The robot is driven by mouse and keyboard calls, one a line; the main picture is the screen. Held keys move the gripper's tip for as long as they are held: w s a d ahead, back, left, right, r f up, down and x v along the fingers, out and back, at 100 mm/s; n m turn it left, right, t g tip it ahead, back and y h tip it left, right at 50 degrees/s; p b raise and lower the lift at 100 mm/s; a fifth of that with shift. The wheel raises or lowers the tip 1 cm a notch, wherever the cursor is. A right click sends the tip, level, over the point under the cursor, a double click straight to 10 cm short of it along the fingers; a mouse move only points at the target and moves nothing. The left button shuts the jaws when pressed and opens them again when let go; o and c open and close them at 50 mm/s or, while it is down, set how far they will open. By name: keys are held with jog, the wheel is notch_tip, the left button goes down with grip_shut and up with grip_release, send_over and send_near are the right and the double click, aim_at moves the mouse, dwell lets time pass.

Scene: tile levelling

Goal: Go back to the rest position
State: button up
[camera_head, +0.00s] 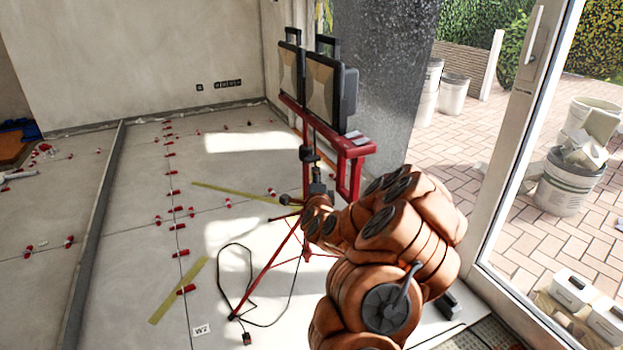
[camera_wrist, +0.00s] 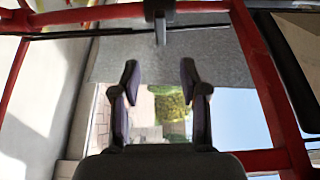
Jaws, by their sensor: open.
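My gripper (camera_wrist: 160,85) is open in the wrist view, its two dark fingers apart with nothing between them. Beyond the fingers are a grey surface, paving and green plants outside. Parts of a red metal frame (camera_wrist: 262,80) surround the gripper in this view. In the head view, my orange arm reaches up from the lower right to the red light stand (camera_head: 357,148). The wrist end is close to the stand's pole, and I cannot tell whether they touch. The fingertips are hard to make out there.
Two floodlights (camera_head: 322,92) sit on the stand. Red tile clips (camera_head: 172,192) dot the tiled floor. A black cable (camera_head: 222,275) lies looped near the stand's legs. A grey pillar (camera_head: 385,75) and a glass door frame (camera_head: 512,135) stand right. The left floor is mostly open.

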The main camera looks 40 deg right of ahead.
jog(key=w+a+r+n+y+p, duration=0.3)
jog(key=a+r+n+y+p, duration=0.15)
jog(key=a, duration=0.45)
jog(key=w+a+r+n+y+p, duration=0.3)
jog(key=a+r+n+y+p, duration=0.15)
jog(key=a, duration=0.45)
jog(key=s+a+r+n+g+y+p, duration=0.1)
jog(key=s+a+r+n+y+p, duration=0.2)
jog(key=a, duration=0.5)
jog(key=s+a+r+n+g+y+p, duration=0.1)
jog(key=s+a+r+n+g+p, duration=0.2)
jog(key=a, duration=0.4)
jog(key=s+a+r+n+g+p, duration=0.25)
jog(key=s+a+r+p, duration=0.2)
jog(key=s, duration=0.25)
jog(key=s+a+r+n+g+p, duration=0.2)
jog(key=s+a+r+n+p, duration=0.25)
jog(key=s, duration=0.35)
jog(key=s+a+r+n+g+p, duration=0.1)
jog(key=s+r+n+g+p, duration=0.1)
jog(key=s, duration=1)
jog(key=s+a+r+n+g+h+p, duration=0.1)
jog(key=s+r+g+p, duration=0.3)
jog(key=s+r, duration=0.5)
jog(key=s+n+p, duration=0.1)
jog(key=s+p, duration=0.1)
jog(key=s, duration=0.1)
jog(key=shift+g+p, duration=0.35)
jog(key=shift+p, duration=0.05)
jog(key=shift+r, duration=0.1)
